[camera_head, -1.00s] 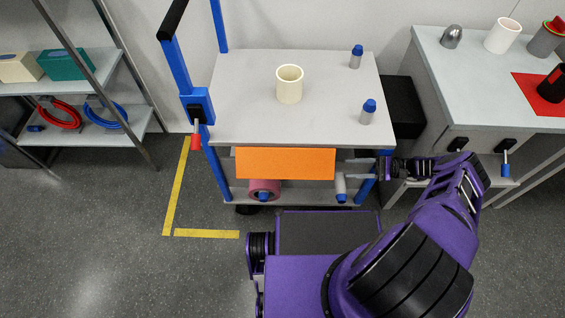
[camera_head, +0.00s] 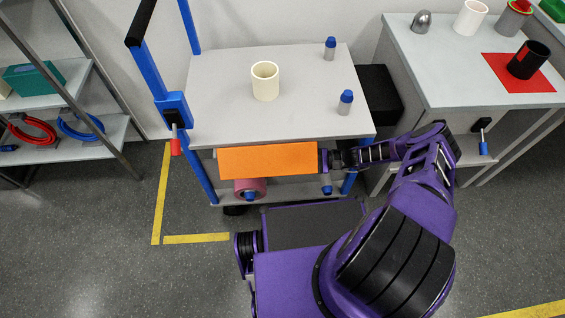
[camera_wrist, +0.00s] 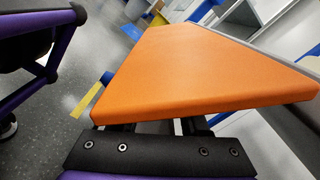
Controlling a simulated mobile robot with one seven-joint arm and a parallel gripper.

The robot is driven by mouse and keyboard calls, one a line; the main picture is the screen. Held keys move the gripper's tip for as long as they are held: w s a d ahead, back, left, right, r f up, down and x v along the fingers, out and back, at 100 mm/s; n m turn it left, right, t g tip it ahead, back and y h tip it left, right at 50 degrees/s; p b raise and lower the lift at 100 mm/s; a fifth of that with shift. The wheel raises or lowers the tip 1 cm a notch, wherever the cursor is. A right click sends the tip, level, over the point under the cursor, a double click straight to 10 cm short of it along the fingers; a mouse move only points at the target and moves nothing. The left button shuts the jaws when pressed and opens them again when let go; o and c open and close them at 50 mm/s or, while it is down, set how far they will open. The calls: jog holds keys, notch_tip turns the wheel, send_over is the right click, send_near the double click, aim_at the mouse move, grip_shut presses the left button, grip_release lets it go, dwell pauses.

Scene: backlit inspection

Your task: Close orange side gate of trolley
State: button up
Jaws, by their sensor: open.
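The orange side gate (camera_head: 267,160) is a flat panel on the front side of the grey trolley (camera_head: 225,115), just below its top deck. Its broad face shows in the head view, and it fills the middle of the wrist view (camera_wrist: 195,75). My gripper (camera_head: 322,160) is at the gate's right end, open. In the wrist view the panel covers the fingertips, and only dark finger bases show below its edge. I cannot tell whether the fingers touch it.
A pink roll (camera_head: 250,187) lies on the lower shelf. A red-tipped lever (camera_head: 175,142) hangs at the left post. A workbench (camera_head: 440,75) stands to the right.

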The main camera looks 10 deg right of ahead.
jog(key=shift+a, duration=1.4)
grip_shut()
jog(key=shift+f, duration=0.1)
